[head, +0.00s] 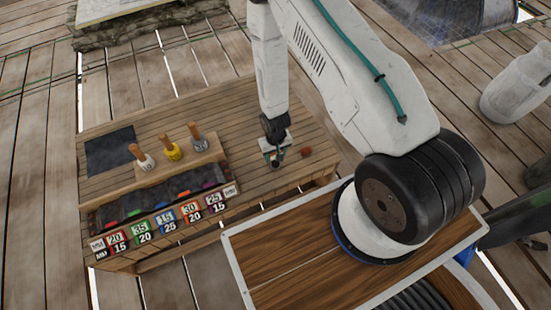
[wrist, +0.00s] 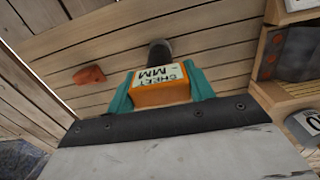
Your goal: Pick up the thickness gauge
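The thickness gauge (wrist: 162,88) shows in the wrist view as an orange block with a white label reading "SHEET MM" and a dark rounded part at its far end. My gripper (wrist: 161,82) has its teal fingers against both sides of the orange block, with no clear gap. In the head view my gripper (head: 274,157) is low over the right part of the wooden bench (head: 240,188), and the gauge is mostly hidden there. I cannot tell whether the gauge touches the bench top.
A small red lump (head: 305,152) lies just right of my gripper. To the left, a wooden rack (head: 180,163) holds several wooden-handled stamps, behind a tray with numbered coloured labels (head: 165,221). A dark mat (head: 110,150) lies at the bench's left.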

